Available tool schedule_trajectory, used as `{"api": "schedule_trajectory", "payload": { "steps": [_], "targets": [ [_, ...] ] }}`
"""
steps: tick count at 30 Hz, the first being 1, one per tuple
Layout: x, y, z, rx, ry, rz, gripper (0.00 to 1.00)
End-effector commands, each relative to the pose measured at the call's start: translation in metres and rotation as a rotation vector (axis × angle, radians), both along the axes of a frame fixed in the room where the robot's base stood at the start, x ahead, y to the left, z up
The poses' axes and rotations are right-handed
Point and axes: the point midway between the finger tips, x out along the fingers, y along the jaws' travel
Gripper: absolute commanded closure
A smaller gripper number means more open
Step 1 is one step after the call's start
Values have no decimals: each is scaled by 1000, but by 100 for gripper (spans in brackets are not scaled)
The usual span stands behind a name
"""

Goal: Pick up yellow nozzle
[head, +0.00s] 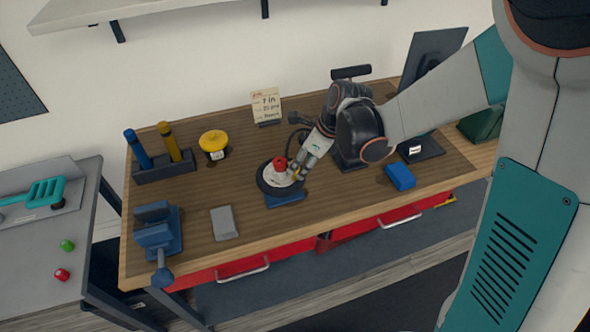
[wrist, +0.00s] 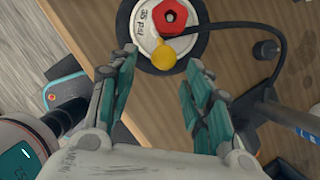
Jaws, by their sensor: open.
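The yellow nozzle (wrist: 163,57) shows in the wrist view as a rounded yellow piece at the edge of a white disc (wrist: 145,30) in a black ring, beside a red knob (wrist: 172,16). In the head view a small bit of yellow (head: 296,175) shows at the fingertips, partly hidden by them. My gripper (wrist: 160,70) is open, one finger on each side below the nozzle in the wrist view. Nothing is held between the fingers. In the head view my gripper (head: 299,168) is over the right side of the disc on the wooden bench.
A yellow-topped gauge (head: 214,141), a blue vise (head: 158,236), a grey block (head: 224,222) and a blue block (head: 400,177) stand on the bench (head: 190,205). A black hose (wrist: 265,30) curves right of the disc.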

Motion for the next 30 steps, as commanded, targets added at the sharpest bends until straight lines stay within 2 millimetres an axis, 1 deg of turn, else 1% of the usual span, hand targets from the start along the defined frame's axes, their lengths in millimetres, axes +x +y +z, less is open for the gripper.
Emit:
{"api": "schedule_trajectory", "payload": {
  "steps": [5, 13, 16, 21, 22, 23, 24, 26, 27, 28, 30],
  "targets": [
    [3, 4, -10, 0, 0, 1, 54],
    [10, 16, -45, 0, -1, 2, 54],
    [12, 18, -49, 0, 0, 1, 54],
    [11, 17, -48, 0, 0, 1, 54],
    [11, 17, -48, 0, 0, 1, 59],
    [11, 17, -48, 0, 0, 1, 66],
    [11, 17, -48, 0, 0, 1, 75],
    [11, 17, -48, 0, 0, 1, 88],
    [11, 17, -48, 0, 0, 1, 97],
    [11, 17, -48, 0, 0, 1, 100],
    [11, 17, -48, 0, 0, 1, 100]
  ]
}}
